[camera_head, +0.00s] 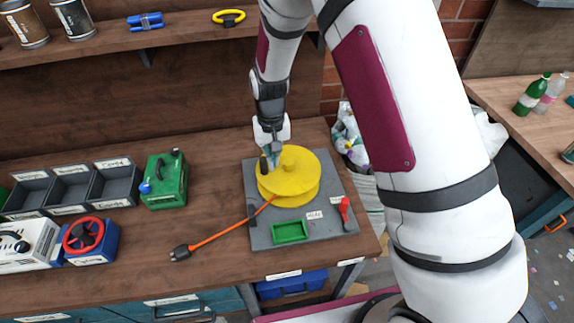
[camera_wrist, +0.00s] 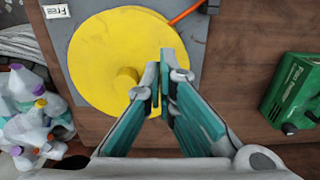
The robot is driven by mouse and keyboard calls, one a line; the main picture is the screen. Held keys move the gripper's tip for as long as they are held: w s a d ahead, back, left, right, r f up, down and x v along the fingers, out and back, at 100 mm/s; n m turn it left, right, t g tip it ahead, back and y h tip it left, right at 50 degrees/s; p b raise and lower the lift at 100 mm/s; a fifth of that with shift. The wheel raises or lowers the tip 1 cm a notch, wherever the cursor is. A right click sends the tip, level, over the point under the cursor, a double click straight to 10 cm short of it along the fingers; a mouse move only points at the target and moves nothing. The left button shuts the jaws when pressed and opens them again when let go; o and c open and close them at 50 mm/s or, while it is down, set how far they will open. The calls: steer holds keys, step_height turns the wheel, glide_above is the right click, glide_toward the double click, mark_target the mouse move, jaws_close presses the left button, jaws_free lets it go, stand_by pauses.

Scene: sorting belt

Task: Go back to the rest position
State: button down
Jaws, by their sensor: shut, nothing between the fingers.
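My gripper (camera_head: 271,160) is over the left back part of a yellow reel (camera_head: 296,181) in the head view. In the wrist view the teal fingers of my gripper (camera_wrist: 165,62) meet at their tips, with nothing held between them. The yellow reel (camera_wrist: 115,60) lies under and beyond the fingertips, with a yellow knob on its top. I cannot tell whether the fingertips touch the reel. An orange cable (camera_head: 232,224) runs from the reel to a black plug (camera_head: 181,253) on the bench.
The reel sits on a grey board (camera_head: 325,229) with a green tray (camera_head: 290,232) and a red lever (camera_head: 345,210). A green box (camera_head: 165,182), grey bins (camera_head: 72,188) and a red-wheeled blue box (camera_head: 92,250) stand left. A bag of bottles (camera_wrist: 30,120) is beside the bench.

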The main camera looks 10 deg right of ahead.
steer(key=shift+r, duration=0.85)
steer(key=s+d+r+t, duration=0.1)
steer(key=s+d+r, duration=0.2)
steer(key=r, duration=0.7)
steer(key=s+d+r+t, duration=0.1)
steer(key=s+d+r, duration=0.25)
steer(key=r, duration=0.75)
steer(key=s+d+r+t+b, duration=0.1)
steer(key=s+d+r, duration=0.1)
steer(key=s, duration=0.6)
steer(key=s+d+r+t+b, duration=0.1)
steer(key=s+d+r+t, duration=0.1)
steer(key=s+r, duration=0.3)
steer(key=s+d, duration=0.1)
steer(key=s, duration=0.3)
steer(key=shift+s+d+r+t, duration=0.3)
